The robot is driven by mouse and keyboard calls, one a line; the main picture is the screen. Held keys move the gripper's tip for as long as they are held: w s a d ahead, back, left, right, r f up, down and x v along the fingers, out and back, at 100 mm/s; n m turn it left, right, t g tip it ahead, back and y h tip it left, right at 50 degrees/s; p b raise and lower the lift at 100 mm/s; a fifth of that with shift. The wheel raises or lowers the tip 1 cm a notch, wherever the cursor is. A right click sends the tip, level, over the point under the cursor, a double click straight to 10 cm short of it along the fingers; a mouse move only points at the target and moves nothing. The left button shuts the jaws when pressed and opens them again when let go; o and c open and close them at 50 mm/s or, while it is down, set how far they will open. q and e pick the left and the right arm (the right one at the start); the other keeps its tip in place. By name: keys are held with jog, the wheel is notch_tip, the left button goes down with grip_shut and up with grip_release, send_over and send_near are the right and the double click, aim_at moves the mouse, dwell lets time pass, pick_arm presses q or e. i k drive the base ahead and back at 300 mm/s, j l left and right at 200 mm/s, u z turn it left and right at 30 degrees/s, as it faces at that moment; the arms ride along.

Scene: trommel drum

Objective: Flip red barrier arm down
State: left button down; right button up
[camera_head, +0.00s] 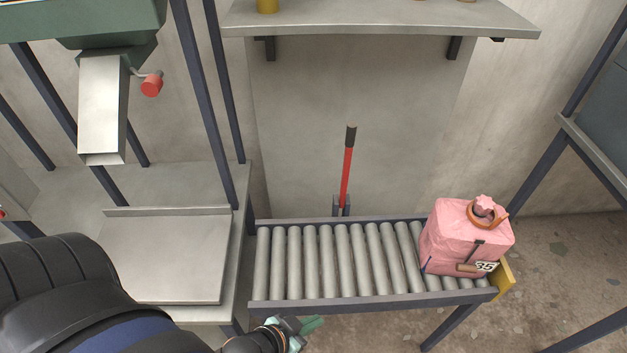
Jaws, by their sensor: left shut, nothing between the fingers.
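The red barrier arm (346,175) stands nearly upright at the back edge of the roller conveyor (318,262). It has a black tip and is held in a small grey bracket at its foot. My left gripper (312,324) is at the bottom of the view, in front of the conveyor's front rail and below and left of the barrier arm. Its greenish fingers are shut with nothing between them, and it is apart from the barrier arm. My right gripper is not in view.
A pink wrapped sack (464,238) with a "35" tag sits at the conveyor's right end, by a yellow end stop (505,279). A metal chute (103,108) with a red knob (152,86) hangs at upper left. A shelf (380,18) crosses above. The rollers left of the sack are clear.

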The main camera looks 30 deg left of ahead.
aim_at(351, 125)
jog(key=u, duration=0.85)
